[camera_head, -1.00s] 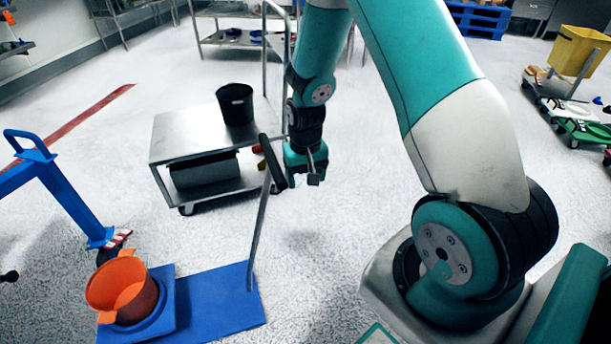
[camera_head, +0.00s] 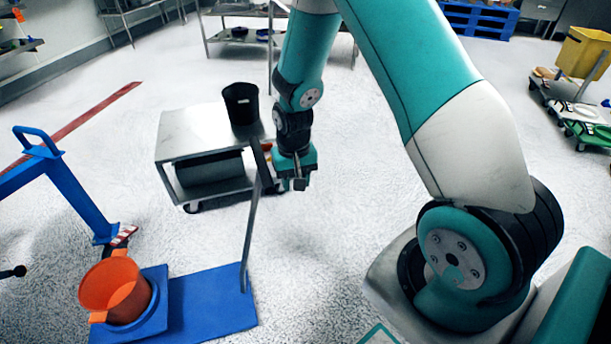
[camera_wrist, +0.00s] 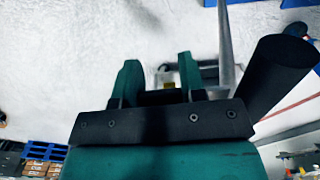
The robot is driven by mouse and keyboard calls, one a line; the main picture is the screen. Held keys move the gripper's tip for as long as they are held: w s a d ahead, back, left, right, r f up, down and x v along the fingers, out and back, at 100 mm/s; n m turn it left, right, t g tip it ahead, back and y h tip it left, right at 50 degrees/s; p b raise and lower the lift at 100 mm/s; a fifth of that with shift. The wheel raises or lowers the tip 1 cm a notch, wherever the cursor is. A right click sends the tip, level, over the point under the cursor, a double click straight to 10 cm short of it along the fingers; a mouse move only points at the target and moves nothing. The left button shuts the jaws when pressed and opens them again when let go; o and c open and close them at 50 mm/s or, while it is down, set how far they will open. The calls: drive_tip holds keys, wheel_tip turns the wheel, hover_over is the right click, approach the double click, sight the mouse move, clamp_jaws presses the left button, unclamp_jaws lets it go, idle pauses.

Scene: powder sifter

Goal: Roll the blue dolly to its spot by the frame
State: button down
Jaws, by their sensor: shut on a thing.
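The blue dolly (camera_head: 215,300) is a flat blue deck on the floor at the lower left of the head view. An orange two-handled pot (camera_head: 115,287) sits on its left part, in a raised blue holder. A thin grey pole (camera_head: 249,235) rises from its right side to a dark grip (camera_head: 262,168). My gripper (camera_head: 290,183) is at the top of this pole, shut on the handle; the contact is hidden. In the wrist view the fingers (camera_wrist: 158,78) stand beside the pole (camera_wrist: 226,45) and black grip (camera_wrist: 275,75). The blue frame (camera_head: 75,195) stands behind the pot.
A steel cart (camera_head: 190,130) with a black bucket (camera_head: 240,103) stands behind the pole. A red floor line (camera_head: 95,115) runs at the left. More dollies and a yellow bin (camera_head: 582,52) are at the right. Floor between cart and dolly is open.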

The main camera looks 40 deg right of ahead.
drive_tip(key=w+a, duration=0.2)
drive_tip(key=a, duration=0.5)
drive_tip(key=w+a+p, duration=0.1)
drive_tip(key=w+a, duration=0.2)
drive_tip(key=a, duration=0.5)
drive_tip(key=shift+w, duration=0.25)
drive_tip(key=shift+a, duration=0.15)
drive_tip(key=w+a, duration=0.3)
drive_tip(key=a, duration=0.6)
drive_tip(key=w+a+b, duration=0.1)
drive_tip(key=w+a, duration=0.3)
drive_tip(key=a, duration=0.5)
drive_tip(key=shift+a+b, duration=0.3)
drive_tip(key=shift+a, duration=0.05)
